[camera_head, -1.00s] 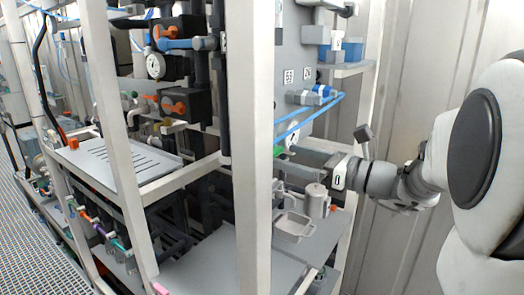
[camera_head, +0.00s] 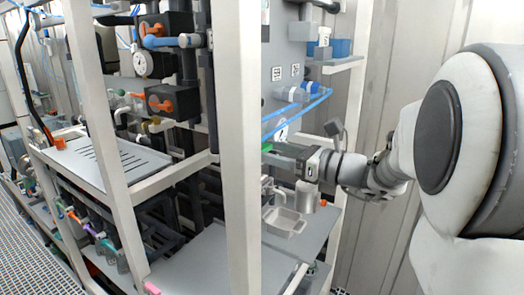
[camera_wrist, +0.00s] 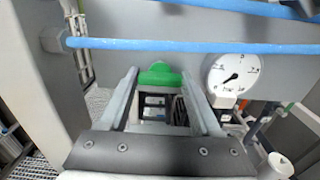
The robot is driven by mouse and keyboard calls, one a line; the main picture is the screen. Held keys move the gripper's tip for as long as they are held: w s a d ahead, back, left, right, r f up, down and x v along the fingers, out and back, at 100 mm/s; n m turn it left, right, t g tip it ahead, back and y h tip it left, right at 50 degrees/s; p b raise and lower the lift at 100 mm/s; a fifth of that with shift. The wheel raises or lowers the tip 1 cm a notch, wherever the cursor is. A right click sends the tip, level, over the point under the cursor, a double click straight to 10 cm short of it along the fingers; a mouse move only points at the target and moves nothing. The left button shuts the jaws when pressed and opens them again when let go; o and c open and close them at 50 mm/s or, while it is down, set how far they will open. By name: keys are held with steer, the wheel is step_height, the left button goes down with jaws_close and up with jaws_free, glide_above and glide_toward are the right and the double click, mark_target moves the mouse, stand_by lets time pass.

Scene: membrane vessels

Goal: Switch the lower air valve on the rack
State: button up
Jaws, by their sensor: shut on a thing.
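The lower air valve's green handle (camera_wrist: 160,75) shows in the wrist view, on the grey panel below a blue hose. My gripper (camera_wrist: 159,80) has its two fingers on either side of the green handle and is shut on it. The handle's lower part and the valve body are partly hidden between the fingers. In the head view a bit of the green handle (camera_head: 266,147) shows at the tip of my gripper (camera_head: 274,156), beside the rack post, which hides part of it.
A round pressure gauge (camera_wrist: 233,78) sits close to the right of my fingers. A blue air hose (camera_wrist: 200,46) crosses just above them. A white rack post (camera_head: 240,150) stands left of my gripper, and a grey tray (camera_head: 284,221) lies below.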

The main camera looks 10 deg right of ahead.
steer(key=shift+c, duration=0.6)
steer(key=shift+f+b, duration=0.1)
steer(key=shift+b, duration=0.35)
steer(key=n+b, duration=1.5)
steer(key=b, duration=0.5)
steer(key=shift+n+b, duration=0.35)
steer(key=shift+n, duration=0.05)
steer(key=o, duration=1.4)
